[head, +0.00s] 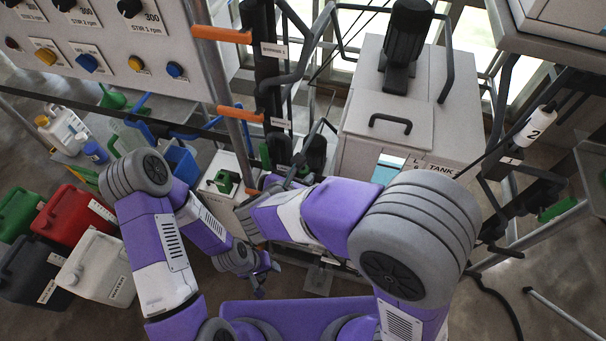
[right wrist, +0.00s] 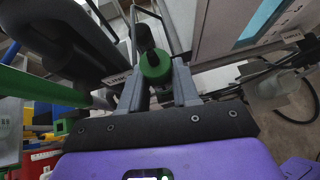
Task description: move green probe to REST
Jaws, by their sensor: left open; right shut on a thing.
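The green probe (right wrist: 154,65) shows its round green end in the right wrist view, between the two grey fingers of my right gripper (right wrist: 158,88), which is shut on it. The probe's far part is dark and mostly hidden behind the green end. In the head view my right gripper (head: 292,181) is near the dark upright rack, left of the tank, and my forearm hides much of it. My left gripper (head: 261,285) is open and empty, low in the middle. I cannot make out a REST label.
The white tank (head: 387,135) stands right of the rack (head: 272,80). A stirrer panel (head: 115,40) is at upper left. Red (head: 73,214), green and white jerrycans stand at lower left.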

